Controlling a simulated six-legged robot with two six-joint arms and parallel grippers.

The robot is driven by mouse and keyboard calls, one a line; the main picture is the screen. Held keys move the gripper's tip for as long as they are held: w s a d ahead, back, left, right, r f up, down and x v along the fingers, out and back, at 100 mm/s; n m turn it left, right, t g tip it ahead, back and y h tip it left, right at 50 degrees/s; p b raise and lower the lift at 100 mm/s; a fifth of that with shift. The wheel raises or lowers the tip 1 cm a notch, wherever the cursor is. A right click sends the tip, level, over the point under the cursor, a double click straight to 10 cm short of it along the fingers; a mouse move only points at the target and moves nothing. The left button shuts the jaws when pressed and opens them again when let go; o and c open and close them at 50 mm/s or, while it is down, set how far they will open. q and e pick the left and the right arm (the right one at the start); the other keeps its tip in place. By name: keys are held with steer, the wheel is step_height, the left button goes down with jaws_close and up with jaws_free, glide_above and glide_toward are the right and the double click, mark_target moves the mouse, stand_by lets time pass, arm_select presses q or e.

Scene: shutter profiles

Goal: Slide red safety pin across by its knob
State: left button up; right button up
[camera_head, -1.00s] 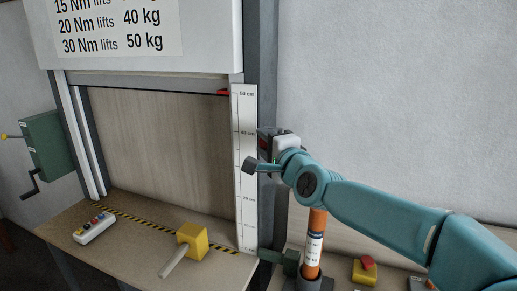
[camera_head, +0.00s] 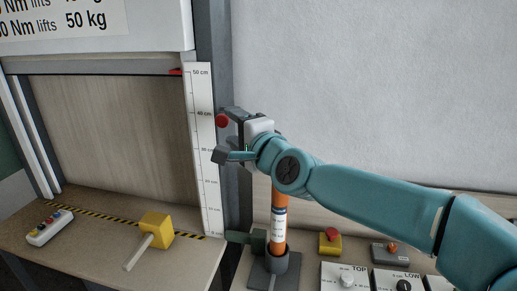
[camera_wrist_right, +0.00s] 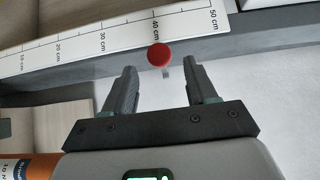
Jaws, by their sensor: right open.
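The red knob (camera_head: 222,121) of the safety pin shows beside the dark door post, near the 40 cm mark of the scale. In the right wrist view the red knob (camera_wrist_right: 159,54) lies ahead of and between the two fingertips, with a short metal pin just below it. My right gripper (camera_head: 219,135) is open at the knob's height; in the wrist view its fingers (camera_wrist_right: 163,80) stand apart with nothing between them. I cannot tell the exact gap to the knob. The rest of the pin is hidden. My left gripper is not in view.
The white centimetre scale (camera_head: 203,150) runs up the post (camera_head: 213,60). An orange cylinder (camera_head: 279,215) stands below my right arm. A yellow mallet-like block (camera_head: 155,224) and a button box (camera_head: 50,227) lie on the left bench. A red-topped yellow button (camera_head: 330,241) sits at right.

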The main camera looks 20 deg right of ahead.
steer(key=s+d, duration=0.2)
steer(key=s, duration=0.9)
